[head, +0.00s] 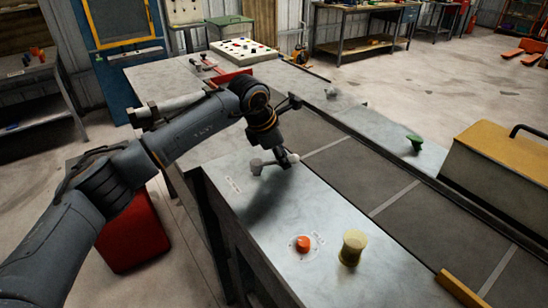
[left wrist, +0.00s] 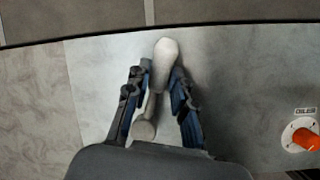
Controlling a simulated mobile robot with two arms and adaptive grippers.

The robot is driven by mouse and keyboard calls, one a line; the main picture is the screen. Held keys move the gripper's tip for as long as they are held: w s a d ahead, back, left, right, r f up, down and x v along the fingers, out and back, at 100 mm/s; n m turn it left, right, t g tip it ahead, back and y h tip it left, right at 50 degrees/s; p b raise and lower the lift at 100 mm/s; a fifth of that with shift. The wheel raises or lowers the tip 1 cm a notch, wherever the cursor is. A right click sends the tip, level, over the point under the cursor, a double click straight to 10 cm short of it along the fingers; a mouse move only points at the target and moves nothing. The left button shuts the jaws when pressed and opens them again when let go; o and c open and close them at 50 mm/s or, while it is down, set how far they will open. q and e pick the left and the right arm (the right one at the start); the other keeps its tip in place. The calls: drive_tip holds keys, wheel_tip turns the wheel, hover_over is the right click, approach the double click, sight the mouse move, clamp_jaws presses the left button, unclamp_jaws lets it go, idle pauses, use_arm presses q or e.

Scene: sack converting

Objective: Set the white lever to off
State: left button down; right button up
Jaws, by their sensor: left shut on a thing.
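The white lever (head: 257,168) is on the near metal ledge of the conveyor bench, with a grey hub and a pale grip. In the left wrist view the lever's white grip (left wrist: 165,62) points away from the wrist, its round hub nearer to it. My left gripper (head: 287,160) is at the grip end of the lever. In the left wrist view the left gripper (left wrist: 156,85) has its two fingers on either side of the lever, shut on it. The fingers partly hide the shaft. A small label (head: 233,184) lies beside the lever; I cannot read it. My right gripper is not in view.
An orange knob (head: 303,243) and a yellow spool-shaped piece (head: 352,248) stand on the same ledge, nearer. The dark belt (head: 345,160) runs behind. A red bin (head: 135,235) stands below left.

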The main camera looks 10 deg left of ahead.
use_arm(q)
drive_tip(key=shift+w, duration=0.1)
drive_tip(key=c, duration=1.1)
unclamp_jaws()
drive_tip(key=v, duration=1.2)
drive_tip(key=shift+a, duration=0.1)
